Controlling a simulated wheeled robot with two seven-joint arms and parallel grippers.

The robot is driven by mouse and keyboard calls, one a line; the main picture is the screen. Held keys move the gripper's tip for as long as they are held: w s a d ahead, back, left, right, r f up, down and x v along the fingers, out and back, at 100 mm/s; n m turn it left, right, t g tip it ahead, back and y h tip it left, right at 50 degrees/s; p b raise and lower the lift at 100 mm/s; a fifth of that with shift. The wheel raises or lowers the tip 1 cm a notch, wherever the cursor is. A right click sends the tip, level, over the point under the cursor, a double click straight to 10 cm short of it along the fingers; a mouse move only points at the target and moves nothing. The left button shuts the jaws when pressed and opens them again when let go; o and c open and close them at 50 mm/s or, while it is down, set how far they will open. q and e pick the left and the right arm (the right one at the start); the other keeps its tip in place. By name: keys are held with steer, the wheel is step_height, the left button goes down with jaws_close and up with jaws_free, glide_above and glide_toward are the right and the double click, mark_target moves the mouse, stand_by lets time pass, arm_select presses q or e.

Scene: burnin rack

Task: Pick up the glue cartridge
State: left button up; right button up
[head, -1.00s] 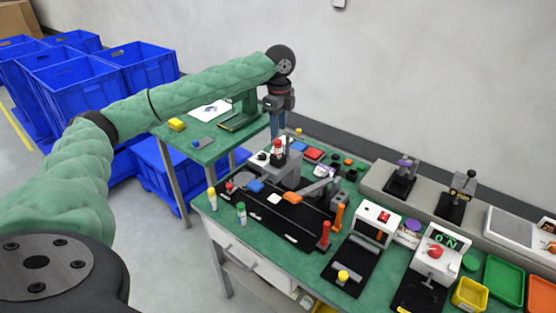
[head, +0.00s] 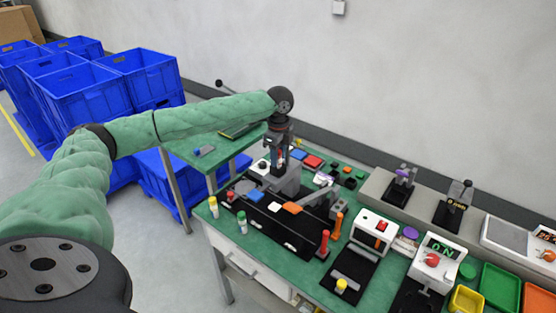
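My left gripper (head: 279,150) points down at the back of the green workbench, over a grey device (head: 288,182) on a black base. A small red part shows at its fingers; whether they are open or closed on it is too small to tell. I cannot tell for certain which item is the glue cartridge. Small upright cylinders stand on the bench: a white one with a yellow top (head: 213,207), one with a green top (head: 241,222), a red one (head: 324,243) and an orange one (head: 338,223). My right gripper is not in view.
A green side table (head: 215,172) and blue crates (head: 137,75) stand at the left. A white box with a red switch (head: 374,230), a boxed unit with a red knob (head: 437,258) and yellow (head: 468,299) and green trays (head: 499,287) fill the right.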

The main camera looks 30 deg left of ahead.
arm_select(q)
steer(key=shift+f, duration=0.2)
steer(key=shift+c, duration=0.2)
steer(key=c, duration=0.7)
steer(key=shift+r, duration=0.1)
